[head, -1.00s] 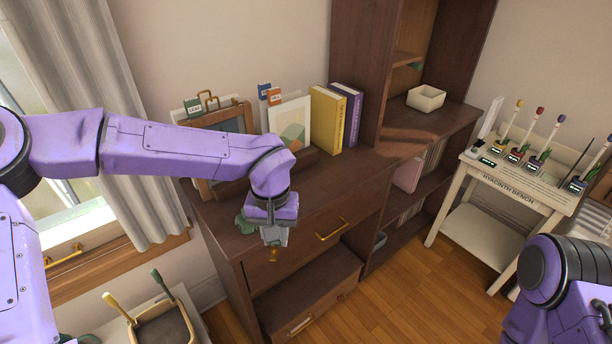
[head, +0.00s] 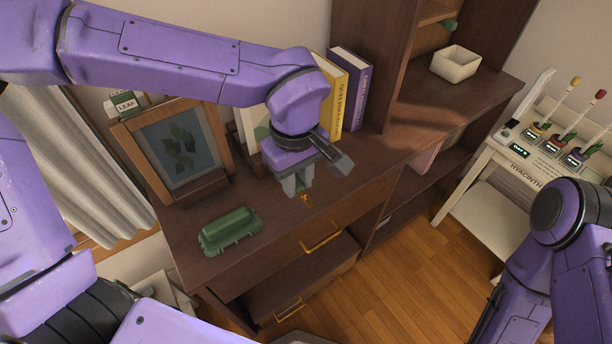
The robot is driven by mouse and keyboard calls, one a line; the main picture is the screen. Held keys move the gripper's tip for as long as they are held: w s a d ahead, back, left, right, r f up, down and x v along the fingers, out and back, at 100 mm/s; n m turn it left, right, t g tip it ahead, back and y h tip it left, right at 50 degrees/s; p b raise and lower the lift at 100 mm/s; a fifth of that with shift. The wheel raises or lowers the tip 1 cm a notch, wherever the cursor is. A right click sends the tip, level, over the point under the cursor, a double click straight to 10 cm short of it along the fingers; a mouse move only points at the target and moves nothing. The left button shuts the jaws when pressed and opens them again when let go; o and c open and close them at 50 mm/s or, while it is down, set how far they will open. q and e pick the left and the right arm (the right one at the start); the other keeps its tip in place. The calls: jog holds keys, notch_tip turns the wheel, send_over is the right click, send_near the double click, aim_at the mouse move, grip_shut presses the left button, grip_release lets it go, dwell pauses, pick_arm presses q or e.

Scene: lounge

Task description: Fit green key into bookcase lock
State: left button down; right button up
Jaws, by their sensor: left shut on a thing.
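My left gripper (head: 298,187) is shut, pointing down above the front of the dark wood cabinet top. A small gold piece (head: 307,200) shows at its fingertips, with a hint of green above it; I take it for the green key, its upper part hidden by the fingers. The tall bookcase (head: 400,60) rises at the back right of the cabinet. A small green fitting (head: 449,25) sits in its upper opening, apart from the gripper; I cannot tell whether it is the lock. My right arm shows at the right edge, its gripper out of view.
A green case (head: 230,231) lies on the cabinet top, left of the gripper. A framed leaf picture (head: 180,150) and yellow and purple books (head: 352,85) stand behind. A white bowl (head: 456,64) is on the shelf. The white hyacinth bench (head: 482,183) stands right.

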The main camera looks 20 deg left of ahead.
pick_arm(q)
jog(key=w+f, duration=0.4)
jog(key=w, duration=0.1)
jog(key=w+a+f, duration=0.1)
jog(key=w+f, duration=0.1)
jog(key=shift+w+a+f, duration=0.1)
jog(key=shift+w+f, duration=0.25)
jog(key=shift+f, duration=0.2)
notch_tip(320, 180, down, 3)
jog(key=shift+a+r, duration=0.1)
jog(key=shift+w+f, duration=0.2)
jog(key=shift+f, duration=0.15)
jog(key=shift+s, duration=0.15)
jog(key=c, duration=0.9)
grip_release()
jog(key=shift+f, duration=0.1)
